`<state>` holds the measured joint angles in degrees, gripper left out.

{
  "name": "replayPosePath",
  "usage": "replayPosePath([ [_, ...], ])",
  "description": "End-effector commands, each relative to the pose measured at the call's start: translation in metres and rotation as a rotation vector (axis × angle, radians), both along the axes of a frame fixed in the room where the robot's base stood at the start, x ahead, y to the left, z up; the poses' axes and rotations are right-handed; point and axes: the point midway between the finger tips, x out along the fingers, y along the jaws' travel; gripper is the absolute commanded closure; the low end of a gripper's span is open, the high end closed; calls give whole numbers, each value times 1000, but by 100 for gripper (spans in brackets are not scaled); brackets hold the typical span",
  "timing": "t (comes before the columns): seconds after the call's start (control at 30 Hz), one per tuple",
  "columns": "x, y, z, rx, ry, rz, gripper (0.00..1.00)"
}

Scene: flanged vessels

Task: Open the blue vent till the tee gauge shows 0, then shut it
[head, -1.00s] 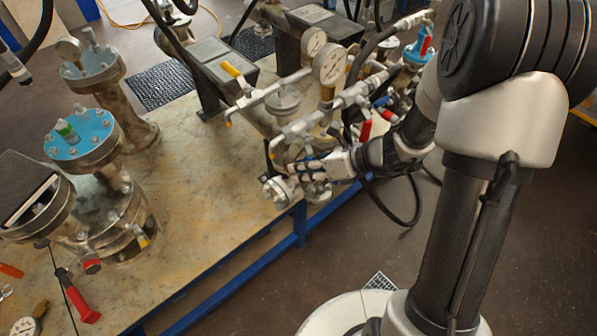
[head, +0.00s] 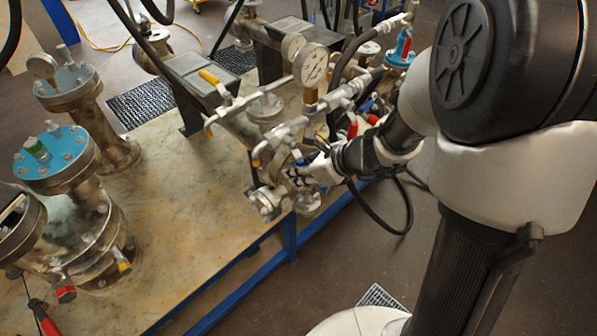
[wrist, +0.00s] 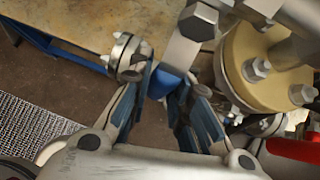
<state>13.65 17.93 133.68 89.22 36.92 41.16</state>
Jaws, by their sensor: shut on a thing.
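My gripper (head: 302,172) is at the valves on the near end of the pipe assembly at the table edge. The wrist view shows its two blue-padded fingers (wrist: 172,92) shut on a blue piece, the vent handle (wrist: 165,80). Most of the handle is hidden by the fingers, so I cannot tell its angle well. The tee gauge (head: 311,66) is a white round dial standing on the pipe above and behind my gripper. Its needle is too small to read.
Blue-topped flanged vessels (head: 50,155) stand at the left of the table (head: 185,215). A black hose (head: 385,225) loops below my wrist. Floor in front is open.

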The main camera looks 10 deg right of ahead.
Motion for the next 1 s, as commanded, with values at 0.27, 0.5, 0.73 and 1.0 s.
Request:
replayPosePath([
  [0.27, 1, -1, 1, -4, -3, -1, 75],
  [0.5, 1, -1, 0, -3, -1, 0, 61],
  [0.73, 0, -1, 0, -1, -1, 0, 61],
  [1.0, -12, -14, 19, -4, -5, -2, 61],
])
